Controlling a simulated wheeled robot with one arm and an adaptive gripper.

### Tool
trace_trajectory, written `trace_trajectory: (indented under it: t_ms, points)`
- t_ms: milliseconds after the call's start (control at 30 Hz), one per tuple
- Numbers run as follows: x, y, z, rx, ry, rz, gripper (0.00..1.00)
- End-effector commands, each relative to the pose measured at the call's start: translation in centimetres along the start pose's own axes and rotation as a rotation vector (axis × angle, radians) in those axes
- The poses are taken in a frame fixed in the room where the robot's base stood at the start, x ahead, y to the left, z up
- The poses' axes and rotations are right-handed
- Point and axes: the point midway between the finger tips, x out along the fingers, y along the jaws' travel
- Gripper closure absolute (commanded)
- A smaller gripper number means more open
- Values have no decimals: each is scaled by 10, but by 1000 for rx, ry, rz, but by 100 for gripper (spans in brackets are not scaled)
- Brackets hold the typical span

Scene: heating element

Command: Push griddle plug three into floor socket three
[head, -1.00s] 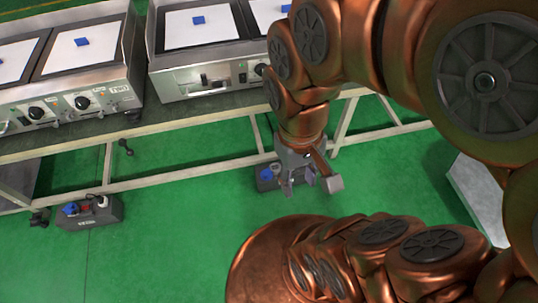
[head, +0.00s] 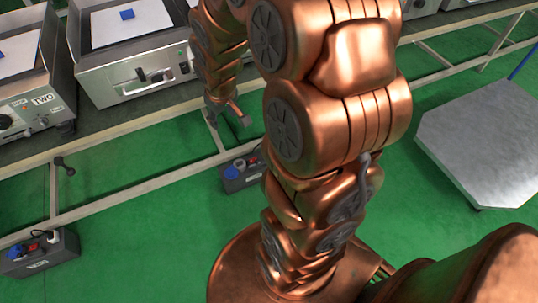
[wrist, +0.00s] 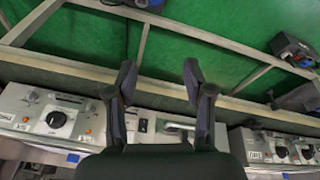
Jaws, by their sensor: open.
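A dark floor socket box (head: 240,173) with a blue outlet cover and a red part stands on the green floor, partly behind my arm. Its number is not readable. Its edge shows at the top of the wrist view (wrist: 140,3). My gripper (head: 228,116) is open and empty in front of the bench edge, above and behind this box. In the wrist view its two fingers (wrist: 160,82) are wide apart with nothing between them.
A griddle marked TWO (head: 35,112) and another griddle (head: 135,75) stand on the bench. A second socket box (head: 45,254), with blue, red and white parts, is at lower left. A grey metal platform (head: 485,150) is at right. Green floor lies open between the boxes.

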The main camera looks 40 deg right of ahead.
Motion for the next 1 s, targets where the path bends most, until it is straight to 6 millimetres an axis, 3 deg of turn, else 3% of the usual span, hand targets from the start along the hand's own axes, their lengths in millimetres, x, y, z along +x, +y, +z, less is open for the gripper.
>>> trace_trajectory:
  t_ms: [33,267,533,767,1000]
  points:
    - [32,8,-5,6,20,1,48]
    - [127,49,-38,15,154,10,48]
    - [237,97,-55,39,314,17,48]
    - [327,138,-55,73,458,28,48]
    - [415,175,-35,121,607,45,48]
